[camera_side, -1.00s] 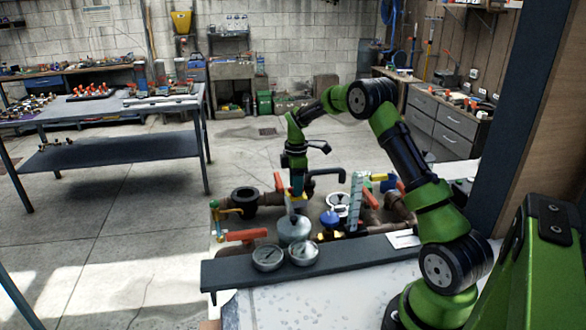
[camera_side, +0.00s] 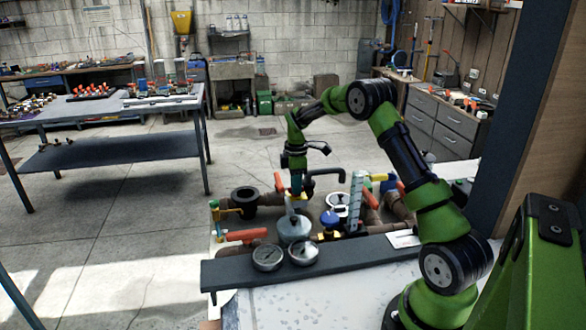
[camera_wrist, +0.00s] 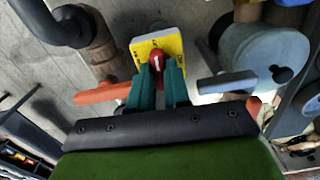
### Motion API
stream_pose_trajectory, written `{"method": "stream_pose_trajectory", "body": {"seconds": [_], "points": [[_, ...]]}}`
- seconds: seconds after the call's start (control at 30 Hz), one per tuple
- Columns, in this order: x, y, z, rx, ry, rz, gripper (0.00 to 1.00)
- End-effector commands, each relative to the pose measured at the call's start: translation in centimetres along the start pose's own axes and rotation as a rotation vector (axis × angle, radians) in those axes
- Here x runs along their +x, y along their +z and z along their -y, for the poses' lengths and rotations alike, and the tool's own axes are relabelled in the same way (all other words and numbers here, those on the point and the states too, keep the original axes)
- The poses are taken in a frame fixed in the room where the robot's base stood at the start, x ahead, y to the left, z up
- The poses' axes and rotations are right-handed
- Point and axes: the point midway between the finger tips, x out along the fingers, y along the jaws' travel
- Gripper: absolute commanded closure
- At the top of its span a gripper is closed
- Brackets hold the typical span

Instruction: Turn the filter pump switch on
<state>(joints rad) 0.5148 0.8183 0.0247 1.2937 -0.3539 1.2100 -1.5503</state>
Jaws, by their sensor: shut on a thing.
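A red rotary knob with a white mark (camera_wrist: 156,62) sits on a yellow switch plate (camera_wrist: 168,46) with dark markings, in the upper middle of the wrist view. I take it for the filter pump switch. My gripper (camera_wrist: 159,72) has its teal fingers on both sides of the red knob and is shut on it. The knob's lower part is hidden between the fingers. In the side view my gripper (camera_side: 296,188) points down among the pipes behind the grey round tank. The knob itself is too small to make out there.
Close around are a grey tank (camera_side: 293,228), a red-orange valve handle (camera_side: 247,235), brown pipes (camera_side: 371,216), a blue-capped part (camera_side: 330,219) and a black pipe (camera_side: 325,172). Two round gauges (camera_side: 267,257) lie on the dark front ledge. A grey lever sits right of my fingers.

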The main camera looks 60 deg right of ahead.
Motion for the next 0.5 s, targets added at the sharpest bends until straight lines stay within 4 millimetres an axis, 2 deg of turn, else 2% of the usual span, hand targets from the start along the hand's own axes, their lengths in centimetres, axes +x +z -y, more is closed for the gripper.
{"method": "stream_pose_trajectory", "body": {"seconds": [0.5], "points": [[-0.11,0.01,0.00,0.416,0.001,0.000,1.00]]}}
